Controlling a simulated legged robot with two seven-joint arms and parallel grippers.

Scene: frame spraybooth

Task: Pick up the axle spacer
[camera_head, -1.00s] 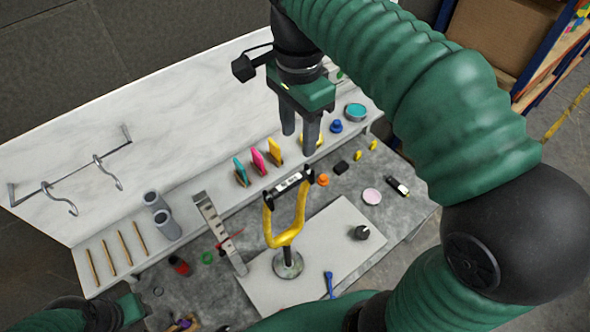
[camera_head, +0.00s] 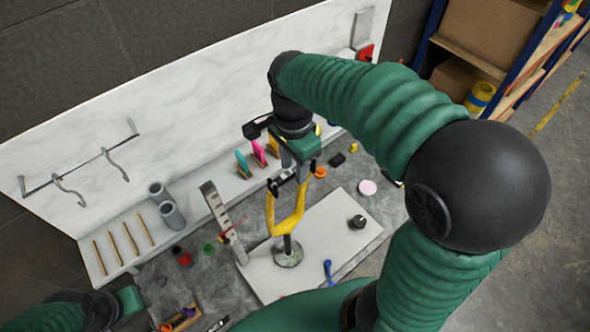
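The axle spacer (camera_head: 284,177), a short pale bar, lies across the top of a yellow fork (camera_head: 290,222) with dark tips. The fork stands upright on a round metal base on a white board. My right gripper (camera_head: 294,168) points down right at the spacer, and its fingers overlap it in the picture. The fingers look apart; whether they touch the spacer is hidden. My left gripper (camera_head: 128,304) is at the lower left, away from the fork, and its fingers do not show clearly.
A slotted metal strip (camera_head: 224,222) stands close left of the fork. A black knob (camera_head: 357,221) and a blue tool (camera_head: 328,272) lie on the white board (camera_head: 330,245). Coloured pads and grey tubes (camera_head: 172,214) stand along the back ledge.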

